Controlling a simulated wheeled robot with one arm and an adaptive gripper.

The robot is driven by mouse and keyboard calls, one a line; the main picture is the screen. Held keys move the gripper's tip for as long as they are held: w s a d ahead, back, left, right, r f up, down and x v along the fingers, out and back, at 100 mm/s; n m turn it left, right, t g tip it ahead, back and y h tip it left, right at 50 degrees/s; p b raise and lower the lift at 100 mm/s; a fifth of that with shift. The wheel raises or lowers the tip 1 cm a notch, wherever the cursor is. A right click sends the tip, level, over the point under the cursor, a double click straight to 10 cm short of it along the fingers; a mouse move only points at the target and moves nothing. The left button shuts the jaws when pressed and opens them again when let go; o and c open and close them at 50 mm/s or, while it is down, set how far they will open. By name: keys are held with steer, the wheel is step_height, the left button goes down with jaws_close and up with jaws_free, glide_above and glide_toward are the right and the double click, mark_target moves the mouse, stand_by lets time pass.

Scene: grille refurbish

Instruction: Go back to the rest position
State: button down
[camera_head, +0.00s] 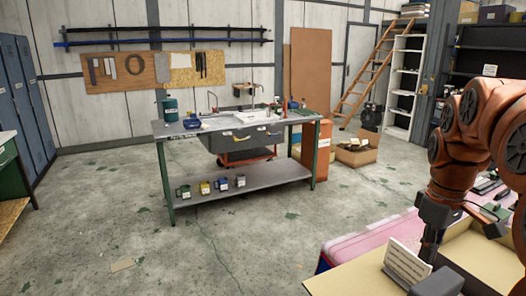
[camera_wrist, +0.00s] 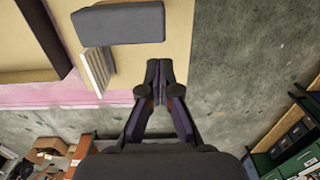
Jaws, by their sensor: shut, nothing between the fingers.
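My gripper (camera_head: 429,255) hangs from my orange arm at the right of the head view, close behind a white lettered card or plate. In the wrist view my gripper (camera_wrist: 160,68) is shut, its two dark fingertips together with nothing between them. It points over the edge of a tan board (camera_wrist: 180,30), to the right of a grey block (camera_wrist: 118,24) and the pale slatted piece (camera_wrist: 97,75). I cannot tell its exact height above the board.
The tan board (camera_head: 345,278) lies on a pink-sided table (camera_head: 355,244), with a grey block (camera_head: 437,282) on it. A green-legged workbench (camera_head: 178,128) with a sink stands at mid-room. Bare concrete floor (camera_head: 240,240) lies between. Dark shelving (camera_head: 487,62) stands at the right.

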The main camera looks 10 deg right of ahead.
steer(key=s+a+f+m, duration=0.1)
steer(key=s+a+f, duration=0.2)
steer(key=a, duration=0.4)
steer(key=s+a+f, duration=0.2)
steer(key=s+a, duration=0.1)
steer(key=a, duration=0.4)
steer(key=s+a+f+m+g, duration=0.1)
steer(key=s+a+f+m, duration=0.1)
steer(key=s+a+f, duration=0.5)
steer(key=s+f, duration=0.1)
steer(key=s, duration=0.3)
steer(key=shift+s+a+g+p, duration=0.2)
steer(key=shift+g+p, duration=0.1)
